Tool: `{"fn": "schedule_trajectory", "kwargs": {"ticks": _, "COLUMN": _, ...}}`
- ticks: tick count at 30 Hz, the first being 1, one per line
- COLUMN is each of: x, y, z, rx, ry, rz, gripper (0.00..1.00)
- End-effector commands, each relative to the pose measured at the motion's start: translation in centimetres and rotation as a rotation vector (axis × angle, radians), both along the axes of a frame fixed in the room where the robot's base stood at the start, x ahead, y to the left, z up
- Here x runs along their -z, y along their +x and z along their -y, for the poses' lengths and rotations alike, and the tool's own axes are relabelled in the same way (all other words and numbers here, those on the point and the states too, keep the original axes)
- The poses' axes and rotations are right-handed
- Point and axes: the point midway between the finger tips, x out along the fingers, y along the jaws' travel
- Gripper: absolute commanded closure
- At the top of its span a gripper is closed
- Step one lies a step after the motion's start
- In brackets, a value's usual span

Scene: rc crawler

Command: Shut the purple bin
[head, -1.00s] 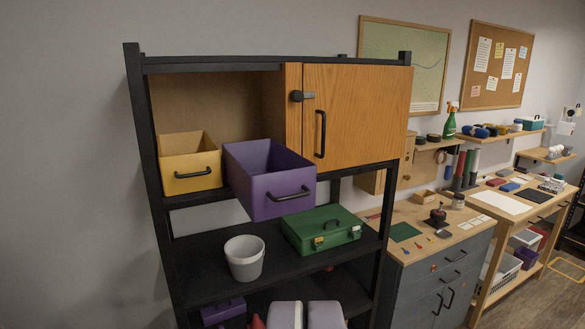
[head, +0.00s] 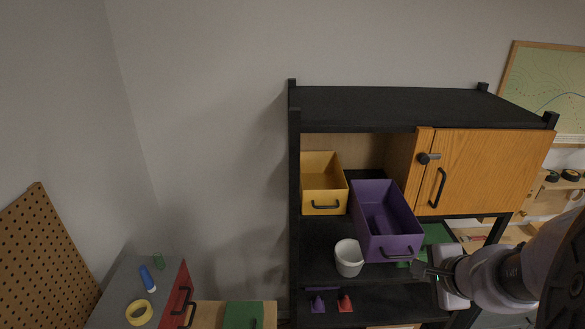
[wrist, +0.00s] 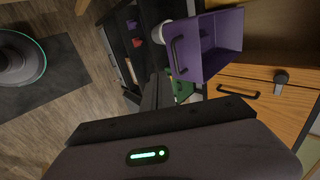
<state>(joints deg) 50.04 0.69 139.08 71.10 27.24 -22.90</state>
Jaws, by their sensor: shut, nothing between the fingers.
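The purple bin (head: 391,241) sticks far out of the upper shelf bay and is open at the top. Its dark handle (head: 398,253) is on its front face. In the wrist view, the bin (wrist: 218,45) is tilted in the picture, with its handle (wrist: 177,54) on the left side. My gripper (head: 417,268) is shut and empty, just right of the bin's front and a little below the handle. The two look apart, but I cannot tell the exact gap. In the wrist view, the gripper's dark fingers (wrist: 157,92) point up toward the bin.
A yellow bin (head: 323,198) sits left of the purple one. A wooden cabinet door (head: 485,171) stands to the right. A white bucket (head: 348,258) and a green case (head: 437,233) are on the shelf below. The wall space left of the shelf is clear.

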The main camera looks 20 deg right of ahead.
Motion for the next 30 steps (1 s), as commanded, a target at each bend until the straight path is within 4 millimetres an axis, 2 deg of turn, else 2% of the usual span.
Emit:
{"fn": "schedule_trajectory", "kwargs": {"ticks": 1, "x": 1.3, "y": 0.7, "z": 0.1, "rx": -0.002, "ry": 0.002, "rz": -0.003, "gripper": 1.00}}
{"fn": "schedule_trajectory", "kwargs": {"ticks": 7, "x": 4.5, "y": 3.5, "z": 0.7, "rx": -0.003, "ry": 0.001, "rz": -0.002, "gripper": 1.00}}
{"fn": "schedule_trajectory", "kwargs": {"ticks": 12, "x": 4.4, "y": 6.1, "z": 1.4, "rx": -0.003, "ry": 0.000, "rz": -0.001, "gripper": 1.00}}
{"fn": "schedule_trajectory", "kwargs": {"ticks": 15, "x": 4.6, "y": 6.9, "z": 1.6, "rx": -0.004, "ry": 0.000, "rz": -0.001, "gripper": 1.00}}
{"fn": "schedule_trajectory", "kwargs": {"ticks": 30, "x": 4.8, "y": 7.6, "z": 1.7, "rx": -0.003, "ry": -0.001, "rz": 0.001, "gripper": 1.00}}
